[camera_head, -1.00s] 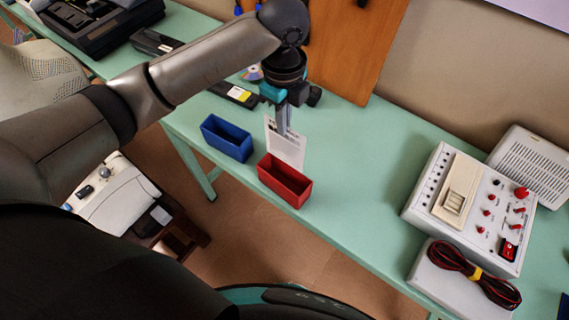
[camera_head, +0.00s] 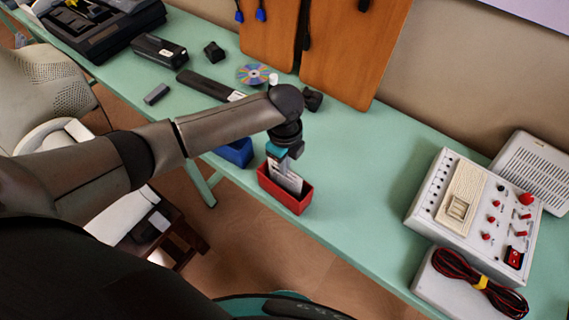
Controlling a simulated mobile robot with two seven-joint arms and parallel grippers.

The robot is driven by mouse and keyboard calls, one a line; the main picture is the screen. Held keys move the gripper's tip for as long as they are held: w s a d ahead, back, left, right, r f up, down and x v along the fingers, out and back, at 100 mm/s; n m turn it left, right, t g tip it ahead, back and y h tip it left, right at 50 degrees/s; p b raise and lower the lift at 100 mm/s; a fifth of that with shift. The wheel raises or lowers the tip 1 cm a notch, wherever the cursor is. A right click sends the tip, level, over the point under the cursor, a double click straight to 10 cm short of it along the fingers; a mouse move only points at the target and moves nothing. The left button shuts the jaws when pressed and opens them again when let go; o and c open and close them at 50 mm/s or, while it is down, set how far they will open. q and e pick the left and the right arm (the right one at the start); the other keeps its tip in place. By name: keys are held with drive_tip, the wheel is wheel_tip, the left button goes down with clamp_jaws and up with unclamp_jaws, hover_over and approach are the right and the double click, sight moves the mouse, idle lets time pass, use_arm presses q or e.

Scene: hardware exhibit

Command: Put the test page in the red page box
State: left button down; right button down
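The red page box (camera_head: 286,200) stands on the front edge of the green table. The white test page (camera_head: 291,184) stands upright inside the red box, with its upper part showing above the rim. My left gripper (camera_head: 284,168) is right over the box, its fingers pointing down at the page. The fingers are partly hidden by the gripper body and the page, so whether they grip it cannot be made out. My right gripper is not in view.
A blue box (camera_head: 236,153) is left of the red box, partly hidden under my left arm. A white control unit (camera_head: 473,207) and a coiled cable (camera_head: 464,280) are at the right. A disc (camera_head: 253,74) and dark devices lie behind. The table between is clear.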

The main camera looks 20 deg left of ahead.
use_arm(q)
drive_tip(key=shift+f, duration=0.15)
drive_tip(key=c, duration=1.1)
unclamp_jaws()
wheel_tip(320, 180, up, 12)
drive_tip(key=shift+r+p, duration=0.2)
drive_tip(key=shift+p, duration=0.5)
